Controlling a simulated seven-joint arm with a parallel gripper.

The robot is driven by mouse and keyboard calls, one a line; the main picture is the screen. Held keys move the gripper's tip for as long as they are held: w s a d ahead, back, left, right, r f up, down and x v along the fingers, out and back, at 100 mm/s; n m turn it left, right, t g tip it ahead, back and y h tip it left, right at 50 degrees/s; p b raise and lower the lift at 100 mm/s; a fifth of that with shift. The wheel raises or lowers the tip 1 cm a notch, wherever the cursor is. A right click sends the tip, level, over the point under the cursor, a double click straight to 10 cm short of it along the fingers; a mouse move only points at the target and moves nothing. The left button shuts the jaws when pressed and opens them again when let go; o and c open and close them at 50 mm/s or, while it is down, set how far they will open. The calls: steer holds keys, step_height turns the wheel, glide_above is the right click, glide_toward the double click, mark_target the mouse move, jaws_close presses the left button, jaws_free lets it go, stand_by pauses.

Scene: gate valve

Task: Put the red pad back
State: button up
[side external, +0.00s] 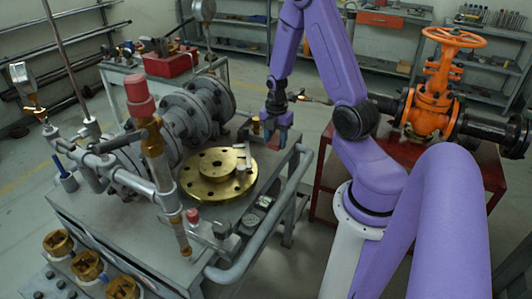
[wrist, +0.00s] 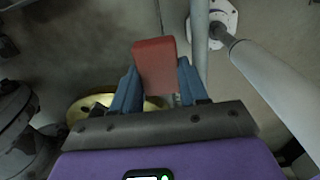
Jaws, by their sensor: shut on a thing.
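The red pad (wrist: 155,62) is a flat, rounded block in the wrist view. It sits between the two blue fingers of my gripper (wrist: 158,78), which is shut on it, and it sticks out past the fingertips. In the side view my gripper (side external: 274,125) is over the right back edge of the grey workbench (side external: 215,268), beside the brass flange (side external: 217,176). The brass flange (wrist: 88,107) also shows partly behind my gripper in the wrist view.
Grey flanged valve piping (side external: 190,115) and a red-capped upright pipe (side external: 150,130) fill the bench's left and middle. A grey rail (side external: 270,220) runs along its right side. An orange gate valve (side external: 432,105) stands on a red table behind my arm. Open floor lies between.

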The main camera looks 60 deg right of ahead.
glide_above(266, 159)
step_height(266, 159, down, 6)
steer(key=shift+s+a+f, duration=0.15)
steer(key=shift+f, duration=1.65)
steer(key=shift+f, duration=0.15)
steer(key=o, duration=1.1)
step_height(266, 159, up, 12)
steer(key=shift+r, duration=0.2)
